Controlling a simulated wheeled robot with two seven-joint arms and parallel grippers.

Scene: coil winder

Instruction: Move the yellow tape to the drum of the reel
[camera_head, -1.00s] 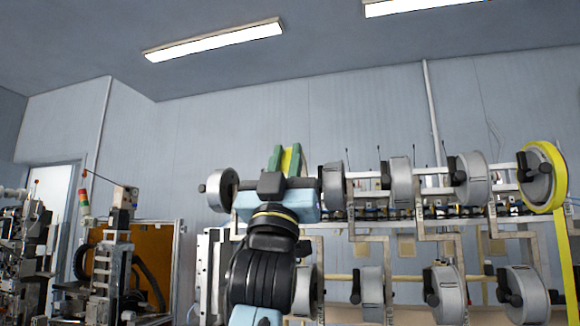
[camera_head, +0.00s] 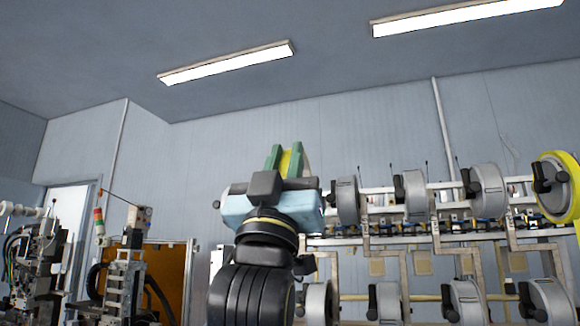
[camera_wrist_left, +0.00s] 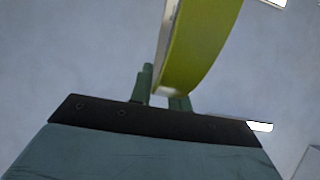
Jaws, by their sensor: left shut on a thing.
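My left gripper (camera_head: 284,160) points upward in the middle of the head view, its green fingers shut on the yellow tape (camera_head: 287,161). Only a narrow part of the tape shows between and beside the fingers there. In the left wrist view the yellow tape (camera_wrist_left: 204,40) rises from between the fingertips as a curved band with a pale side face. The reel drums are grey, in two rows on a rack at the right; the nearest upper one (camera_head: 347,200) stands just right of my gripper. My right gripper is out of view.
Another grey drum at the far right carries yellow tape (camera_head: 562,217). The rack's rails and brackets (camera_head: 440,232) fill the right side. Machines (camera_head: 122,275) and an orange panel (camera_head: 168,270) stand at the left. The space above the gripper is clear.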

